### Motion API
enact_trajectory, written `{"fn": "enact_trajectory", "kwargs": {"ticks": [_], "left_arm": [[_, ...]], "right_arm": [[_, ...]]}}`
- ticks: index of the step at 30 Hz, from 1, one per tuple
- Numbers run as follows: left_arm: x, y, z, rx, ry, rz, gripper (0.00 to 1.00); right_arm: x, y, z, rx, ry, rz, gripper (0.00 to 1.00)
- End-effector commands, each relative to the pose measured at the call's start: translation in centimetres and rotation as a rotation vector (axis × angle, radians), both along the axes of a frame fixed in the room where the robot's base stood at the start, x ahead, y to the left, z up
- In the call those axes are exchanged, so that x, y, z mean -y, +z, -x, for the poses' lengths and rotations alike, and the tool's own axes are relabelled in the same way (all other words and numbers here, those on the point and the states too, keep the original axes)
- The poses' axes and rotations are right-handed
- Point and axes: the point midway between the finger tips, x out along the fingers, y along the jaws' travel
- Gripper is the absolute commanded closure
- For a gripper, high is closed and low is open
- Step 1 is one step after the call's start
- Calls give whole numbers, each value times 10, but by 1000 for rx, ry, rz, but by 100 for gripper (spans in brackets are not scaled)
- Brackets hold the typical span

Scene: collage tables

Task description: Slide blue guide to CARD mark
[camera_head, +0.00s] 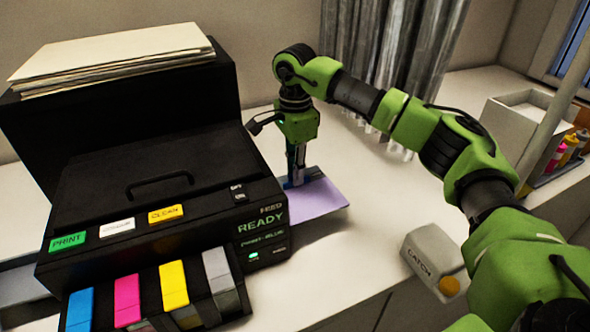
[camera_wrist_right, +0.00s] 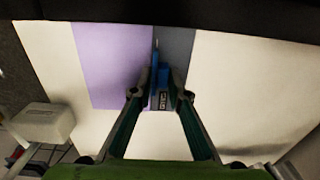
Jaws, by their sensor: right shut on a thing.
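The blue guide (camera_wrist_right: 160,88) stands between the fingertips of my right gripper (camera_wrist_right: 160,95) in the right wrist view. The gripper is shut on it. In the head view the right gripper (camera_head: 295,172) points down beside the printer's right side, and a little of the blue guide (camera_head: 291,183) shows at its tips. A purple sheet (camera_head: 318,202) lies next to the guide, and it also shows in the wrist view (camera_wrist_right: 108,65). A dark grey strip (camera_wrist_right: 178,52) lies on the guide's other side. I cannot make out a CARD mark. My left gripper is not in view.
The black printer (camera_head: 150,190) fills the left, with a READY display, several colored cartridges in front and papers (camera_head: 110,55) on top. A box labelled CATCH (camera_head: 432,262) stands at the table's front edge. The table right of the sheet is clear.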

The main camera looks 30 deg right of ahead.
Motion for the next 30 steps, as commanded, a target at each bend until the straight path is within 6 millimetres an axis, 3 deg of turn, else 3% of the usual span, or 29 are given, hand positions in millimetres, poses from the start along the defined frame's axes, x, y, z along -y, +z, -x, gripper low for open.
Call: {"fn": "enact_trajectory", "kwargs": {"ticks": [3, 4, 5, 12, 17, 20, 30], "left_arm": [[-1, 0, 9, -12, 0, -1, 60], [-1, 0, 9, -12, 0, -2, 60], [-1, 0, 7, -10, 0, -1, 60], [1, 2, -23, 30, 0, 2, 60], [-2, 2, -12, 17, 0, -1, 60], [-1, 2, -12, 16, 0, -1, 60], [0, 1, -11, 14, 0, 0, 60]], "right_arm": [[-1, 5, 1, 0, 1, -5, 100], [-1, 5, 1, 0, 1, -5, 79], [-1, 5, 1, 0, 1, -4, 72], [0, 4, 1, -2, 1, -3, 72], [0, 8, 1, 0, 1, -4, 72], [-1, 19, 0, 1, 1, -3, 72], [-1, 90, 1, 3, 0, -4, 72]]}}
